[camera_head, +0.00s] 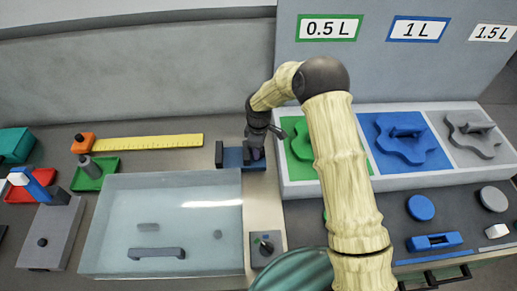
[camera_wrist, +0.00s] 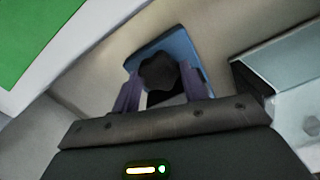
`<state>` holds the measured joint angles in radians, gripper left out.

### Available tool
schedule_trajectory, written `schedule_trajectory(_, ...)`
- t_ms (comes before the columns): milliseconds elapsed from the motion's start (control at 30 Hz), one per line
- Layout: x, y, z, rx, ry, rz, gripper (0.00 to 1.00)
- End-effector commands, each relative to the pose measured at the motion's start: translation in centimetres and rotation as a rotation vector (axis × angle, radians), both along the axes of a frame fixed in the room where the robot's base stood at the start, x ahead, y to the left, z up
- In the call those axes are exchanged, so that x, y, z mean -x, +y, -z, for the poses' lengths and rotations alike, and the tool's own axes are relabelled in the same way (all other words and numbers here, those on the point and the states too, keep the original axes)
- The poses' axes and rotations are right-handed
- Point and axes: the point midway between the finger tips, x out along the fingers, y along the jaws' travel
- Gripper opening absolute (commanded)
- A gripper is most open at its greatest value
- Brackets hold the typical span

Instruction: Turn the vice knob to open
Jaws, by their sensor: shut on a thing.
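The blue vice (camera_head: 232,157) with a dark jaw stands at the back of the bench, just behind the clear-lidded box. In the wrist view the blue vice body (camera_wrist: 180,44) lies beyond the fingertips. Its dark, lobed knob (camera_wrist: 158,72) sits between the two purple fingers of my gripper (camera_wrist: 161,82). My gripper is shut on the knob. In the head view my gripper (camera_head: 256,151) points down at the right end of the vice, and the knob is hidden behind it. How far the vice jaws are apart is not clear.
A transparent box (camera_head: 165,215) lies in front of the vice. A small switch panel (camera_head: 265,247) is at its right. The tray with green, blue (camera_head: 408,158) and grey shapes stands right, partly behind my arm. A yellow ruler (camera_head: 150,142) and green tray (camera_head: 94,176) lie left.

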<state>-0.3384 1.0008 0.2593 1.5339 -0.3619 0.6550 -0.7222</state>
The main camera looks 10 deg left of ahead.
Motion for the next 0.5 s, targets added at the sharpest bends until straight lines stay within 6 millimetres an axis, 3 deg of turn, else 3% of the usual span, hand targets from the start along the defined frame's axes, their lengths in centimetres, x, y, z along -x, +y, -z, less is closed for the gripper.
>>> schedule_trajectory(500,-0.13,0.03,-0.16,-0.002,-0.004,-0.316,0.21)
